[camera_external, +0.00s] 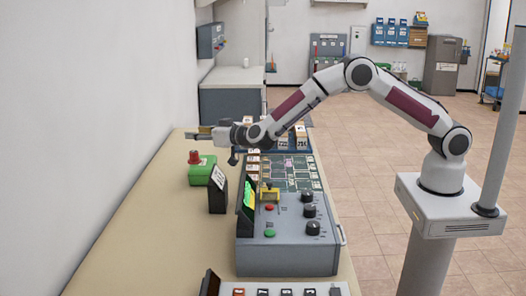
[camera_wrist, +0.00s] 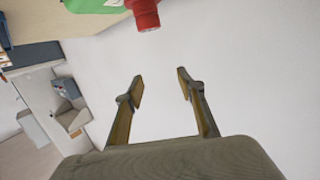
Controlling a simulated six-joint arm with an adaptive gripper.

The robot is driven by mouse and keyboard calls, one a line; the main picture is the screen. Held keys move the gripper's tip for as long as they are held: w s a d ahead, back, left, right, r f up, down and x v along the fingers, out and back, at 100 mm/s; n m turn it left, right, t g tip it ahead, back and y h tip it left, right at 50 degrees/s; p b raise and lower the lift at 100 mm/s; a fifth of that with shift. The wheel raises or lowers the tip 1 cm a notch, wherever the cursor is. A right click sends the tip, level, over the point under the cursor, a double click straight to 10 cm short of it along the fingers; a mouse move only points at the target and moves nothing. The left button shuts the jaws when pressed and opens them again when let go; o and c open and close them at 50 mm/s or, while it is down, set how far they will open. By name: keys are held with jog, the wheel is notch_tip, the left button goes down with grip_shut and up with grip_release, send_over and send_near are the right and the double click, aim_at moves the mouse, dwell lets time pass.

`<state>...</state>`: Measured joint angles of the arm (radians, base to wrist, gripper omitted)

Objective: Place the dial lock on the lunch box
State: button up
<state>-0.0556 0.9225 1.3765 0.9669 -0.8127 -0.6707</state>
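My gripper (camera_wrist: 160,81) is open and empty in the wrist view, with only the plain wall between its fingers. In the external view my gripper (camera_external: 192,135) points left toward the wall, above the far part of the bench. A green box (camera_external: 202,171) sits on the bench below and nearer the camera. A red knob-like piece (camera_external: 194,157) stands on top of it. In the wrist view the red piece (camera_wrist: 146,14) and part of the green box (camera_wrist: 90,5) show at the top edge, apart from the fingers. I cannot clearly identify the dial lock or lunch box.
A grey control console (camera_external: 288,249) with knobs and buttons takes up the bench's right side. The wall (camera_external: 95,110) runs along the left. The tan bench top (camera_external: 150,235) is clear at front left.

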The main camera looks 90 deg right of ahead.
dwell(0.5)
jog(key=s+a+r+n+t+y, duration=0.1)
jog(key=s+a+r+n+y, duration=0.35)
jog(key=r, duration=0.75)
jog(key=s+a+r+g+y, duration=0.1)
jog(key=s+a+r+y, duration=0.2)
jog(key=s, duration=0.4)
jog(key=s+a+r+g+y, duration=0.1)
jog(key=s+a+r+y, duration=0.15)
jog(key=s+a, duration=0.4)
jog(key=s+n+g, duration=0.2)
jog(key=s+g, duration=0.1)
jog(key=s, duration=1.6)
jog(key=s+d+f+g, duration=0.1)
jog(key=s+f, duration=0.2)
jog(key=s, duration=0.5)
jog(key=s+f+g, duration=0.1)
jog(key=s+f, duration=0.2)
jog(key=s, duration=0.4)
jog(key=s+d+f+g+h, duration=0.1)
jog(key=s+f, duration=0.2)
jog(key=s, duration=0.5)
jog(key=shift+s+d+g, duration=0.35)
jog(key=shift+g, duration=0.05)
